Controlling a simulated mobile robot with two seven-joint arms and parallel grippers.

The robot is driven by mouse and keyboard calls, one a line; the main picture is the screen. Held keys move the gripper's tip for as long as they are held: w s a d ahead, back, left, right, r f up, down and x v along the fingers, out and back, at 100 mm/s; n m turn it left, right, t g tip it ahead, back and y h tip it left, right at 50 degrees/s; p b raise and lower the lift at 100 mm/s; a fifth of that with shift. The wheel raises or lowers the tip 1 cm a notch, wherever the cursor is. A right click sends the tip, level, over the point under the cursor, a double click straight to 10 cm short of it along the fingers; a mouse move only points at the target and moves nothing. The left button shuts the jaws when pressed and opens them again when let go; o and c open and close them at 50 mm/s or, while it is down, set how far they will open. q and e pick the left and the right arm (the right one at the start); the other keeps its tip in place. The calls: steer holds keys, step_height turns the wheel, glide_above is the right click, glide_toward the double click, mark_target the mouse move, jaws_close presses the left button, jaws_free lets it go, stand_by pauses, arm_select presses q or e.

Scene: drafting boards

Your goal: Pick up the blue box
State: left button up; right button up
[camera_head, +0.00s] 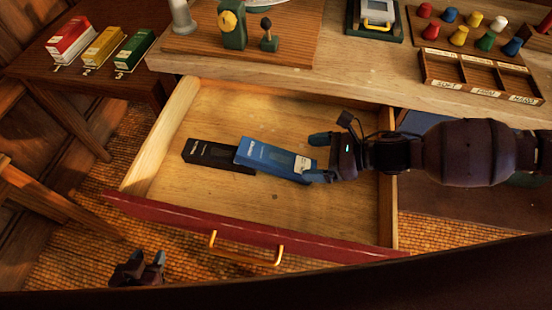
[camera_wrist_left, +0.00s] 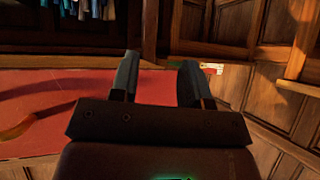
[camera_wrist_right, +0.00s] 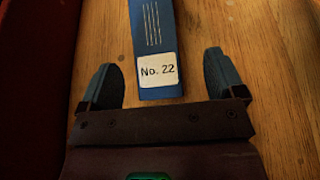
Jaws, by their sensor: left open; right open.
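The blue box (camera_head: 268,157) lies in the open drawer (camera_head: 290,212), its left end against or over a black box (camera_head: 207,153). I cannot tell whether it rests on the black one. My right gripper (camera_head: 318,157) is open at the right end of the blue box. In the right wrist view the blue box (camera_wrist_right: 156,50) has a white label reading "No. 22", and its end lies between the fingers (camera_wrist_right: 163,84), with a gap on each side. My left gripper (camera_head: 140,262) is open and empty in front of the drawer, low at left; its fingers also show in the left wrist view (camera_wrist_left: 157,75).
The drawer has a red front (camera_head: 180,220) with a yellow handle (camera_head: 245,250). Red, yellow and green boxes (camera_head: 103,46) stand on a side table at left. A tray (camera_head: 480,78) and several coloured pegs (camera_head: 459,36) are on the desktop. The drawer's front floor is clear.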

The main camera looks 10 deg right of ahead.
mark_target(291, 162)
steer(key=x, duration=0.5)
steer(key=shift+s+f+b, duration=0.2)
steer(key=shift+s+b, duration=0.15)
steer(key=shift+b, duration=0.05)
steer(key=shift+r, duration=0.1)
steer(key=c, duration=1.2)
